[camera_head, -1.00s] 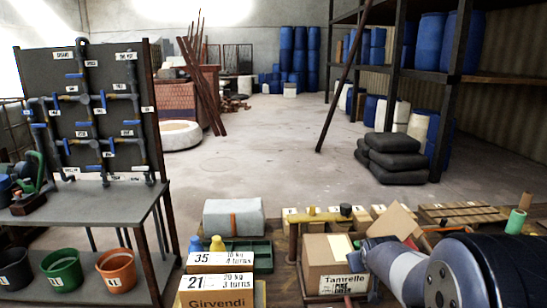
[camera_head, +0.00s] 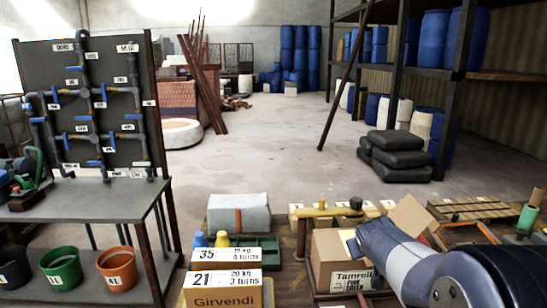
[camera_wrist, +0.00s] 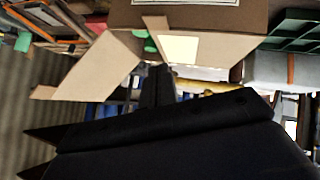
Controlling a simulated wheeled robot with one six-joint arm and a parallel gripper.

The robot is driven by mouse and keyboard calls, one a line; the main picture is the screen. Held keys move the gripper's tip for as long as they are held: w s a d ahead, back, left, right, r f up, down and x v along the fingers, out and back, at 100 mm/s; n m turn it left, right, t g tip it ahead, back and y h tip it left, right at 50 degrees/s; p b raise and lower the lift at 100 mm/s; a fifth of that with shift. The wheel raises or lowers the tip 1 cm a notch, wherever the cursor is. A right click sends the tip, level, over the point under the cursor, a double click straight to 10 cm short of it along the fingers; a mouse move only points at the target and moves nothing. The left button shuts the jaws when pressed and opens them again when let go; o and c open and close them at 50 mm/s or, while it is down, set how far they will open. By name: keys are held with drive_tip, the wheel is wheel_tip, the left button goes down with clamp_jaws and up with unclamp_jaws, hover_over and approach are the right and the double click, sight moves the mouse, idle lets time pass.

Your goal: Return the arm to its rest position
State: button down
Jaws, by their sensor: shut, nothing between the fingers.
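My arm (camera_head: 397,262) shows at the lower right of the head view, a pale grey link running into a dark rounded joint. It covers part of an open cardboard box labelled Tamrelle (camera_head: 337,262). My gripper is out of sight in the head view. In the wrist view, my gripper (camera_wrist: 157,82) shows as dark narrow fingers together in the middle, above a large black body. It is shut and empty. An open cardboard box (camera_wrist: 200,17) with spread flaps is beyond the fingers in that view; I cannot tell the gap.
Boxes marked 35 (camera_head: 221,256) and 21 (camera_head: 220,280) stand left of the Tamrelle box. A yellow-topped post (camera_head: 318,212) rises behind it. A pipe board (camera_head: 110,150) above a bench with buckets is at left. The middle floor (camera_head: 280,145) is clear.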

drive_tip(key=a+r+n+t+h+b, duration=0.2)
drive_tip(key=a+r+n+h+b, duration=0.2)
drive_tip(key=a, duration=0.5)
drive_tip(key=shift+s+a+r+h+b, duration=0.15)
drive_tip(key=shift+r+h+b, duration=0.65)
drive_tip(key=shift+h+b, duration=0.75)
drive_tip(key=shift+y, duration=0.25)
